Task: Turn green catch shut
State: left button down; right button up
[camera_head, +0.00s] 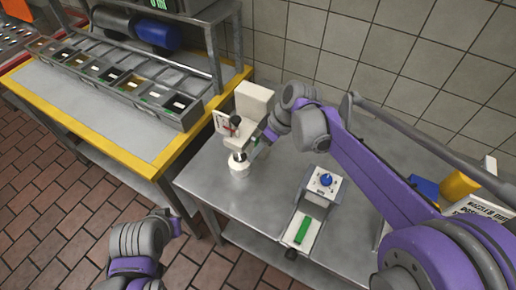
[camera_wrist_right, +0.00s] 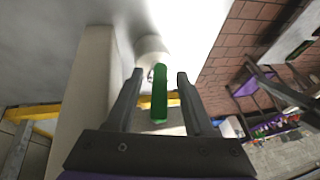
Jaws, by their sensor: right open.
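A cream-white machine (camera_head: 255,102) stands on the steel table, with a red and black part on its front and a white cylinder (camera_head: 239,166) below. The green catch (camera_wrist_right: 158,95) is an upright bar between my right gripper's fingers (camera_wrist_right: 160,98) in the wrist view, with a gap on each side. My right gripper (camera_head: 262,137) is open at the machine's right side. In the head view only a small bit of green shows there, and the fingers are mostly hidden. My left gripper (camera_head: 176,207) is small and dark at the lower left, its fingers unclear.
A second small device with a blue knob (camera_head: 326,180) and a green bar (camera_head: 302,230) stands to the right. A yellow-edged counter (camera_head: 110,145) with a rack of ingredient bins (camera_head: 120,77) is at the left. A tiled wall is behind. The table's front left is clear.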

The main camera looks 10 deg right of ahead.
grip_shut()
pick_arm(q)
jog(key=shift+s+f+b, duration=0.2)
jog(key=shift+f+b, duration=0.15)
jog(key=shift+f, duration=0.15)
jog(key=shift+s+f+b, duration=0.2)
jog(key=shift+f+b, duration=0.1)
jog(key=shift+f, duration=0.2)
pick_arm(e)
jog(key=shift+s+a+r+m+g+y, duration=0.1)
jog(key=shift+s+m+g+y, duration=0.05)
jog(key=shift+g+y, duration=0.3)
jog(key=shift+s+a+r+m+g+y, duration=0.15)
jog(key=shift+g+y, duration=0.2)
jog(key=shift+g, duration=0.2)
jog(key=shift+f, duration=0.1)
grip_release()
jog(key=shift+d, duration=0.1)
